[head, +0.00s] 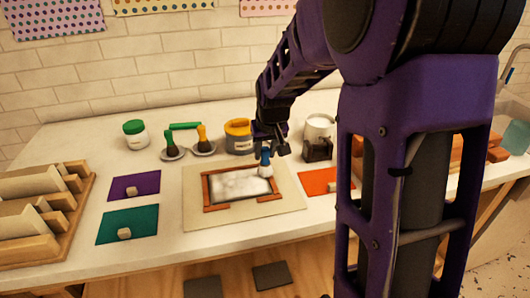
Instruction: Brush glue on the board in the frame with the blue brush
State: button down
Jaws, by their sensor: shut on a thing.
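My gripper (270,142) is shut on the blue brush (265,157) and holds it upright, bristles down. The pale bristles are at the upper right part of the board (238,186), touching it or just above; I cannot tell which. The board looks whitish and blotchy, and sits inside a reddish-brown wooden frame (242,208). The frame lies on a beige mat (200,219). A yellow-banded grey pot (238,138) stands behind the mat, just left of my gripper; its contents are hidden.
Green and yellow brushes (202,141) stand in holders behind the mat, beside a green-lidded jar (135,134). Purple (130,185), teal (126,225) and orange (318,182) sheets lie around it. A wooden rack (50,215) is at left. My arm hides the right side.

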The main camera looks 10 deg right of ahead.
jog(key=r, duration=0.1)
jog(key=r+p, duration=0.1)
jog(key=r, duration=0.1)
jog(key=shift+a, duration=0.3)
jog(key=shift+r+p, duration=1.75)
jog(key=shift+r, duration=0.6)
